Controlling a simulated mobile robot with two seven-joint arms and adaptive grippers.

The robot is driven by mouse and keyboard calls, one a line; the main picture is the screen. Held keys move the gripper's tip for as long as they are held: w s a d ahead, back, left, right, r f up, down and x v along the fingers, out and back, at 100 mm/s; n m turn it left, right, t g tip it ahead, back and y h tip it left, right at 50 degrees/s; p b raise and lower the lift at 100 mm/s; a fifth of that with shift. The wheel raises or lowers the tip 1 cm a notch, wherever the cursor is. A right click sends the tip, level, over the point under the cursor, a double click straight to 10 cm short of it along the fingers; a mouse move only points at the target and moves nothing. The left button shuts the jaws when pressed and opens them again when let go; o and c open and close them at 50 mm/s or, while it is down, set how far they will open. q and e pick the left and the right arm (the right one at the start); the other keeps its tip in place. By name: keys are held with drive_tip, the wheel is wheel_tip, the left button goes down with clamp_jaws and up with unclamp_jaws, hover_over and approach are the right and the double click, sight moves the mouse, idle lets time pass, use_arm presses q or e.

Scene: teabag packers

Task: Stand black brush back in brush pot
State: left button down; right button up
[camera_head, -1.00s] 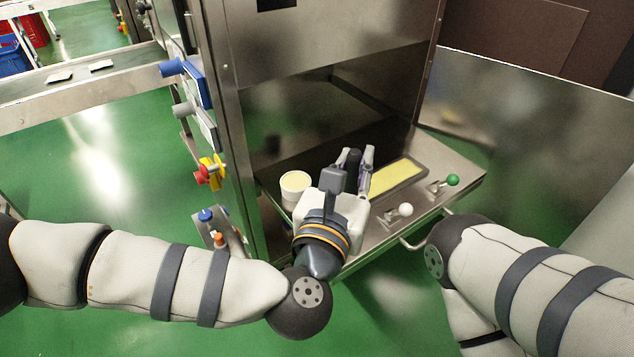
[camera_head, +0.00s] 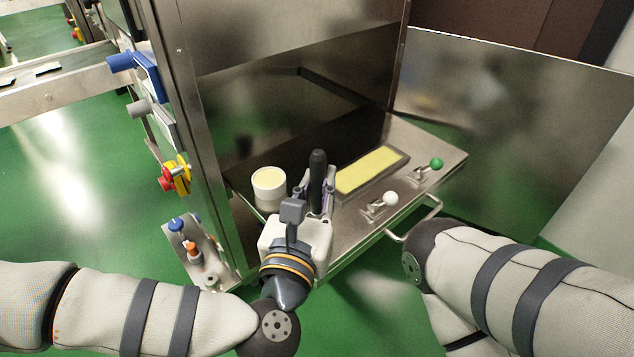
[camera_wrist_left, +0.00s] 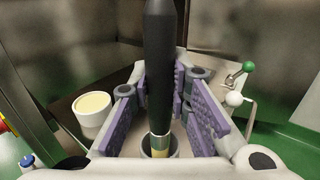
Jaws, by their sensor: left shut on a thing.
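The black brush (camera_head: 318,178) stands nearly upright, handle up, in my left gripper (camera_head: 315,200). In the left wrist view the brush (camera_wrist_left: 159,70) runs down between the purple finger pads, with a metal ferrule and a pale yellow part low down. A grey ring (camera_wrist_left: 158,146) surrounds its lower end; I cannot tell whether this is the brush pot's rim. A white round pot (camera_head: 270,190) with a pale yellow top stands to the left of the gripper, apart from it; it also shows in the left wrist view (camera_wrist_left: 92,119). My right gripper is out of view.
A yellow pad in a dark frame (camera_head: 370,171) lies on the metal shelf right of the brush. Levers with a white knob (camera_head: 390,199) and a green knob (camera_head: 436,164) sit near the front edge, by a handle (camera_head: 415,219). A metal wall stands left.

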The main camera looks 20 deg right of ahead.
use_arm(q)
drive_tip(key=shift+f, duration=0.2)
drive_tip(key=c, duration=1.6)
unclamp_jaws()
drive_tip(key=shift+o, duration=0.4)
drive_tip(key=shift+r, duration=0.2)
drive_tip(key=shift+r+p, duration=0.5)
drive_tip(key=shift+r, duration=0.1)
drive_tip(key=p+v, duration=0.1)
drive_tip(key=v, duration=1.1)
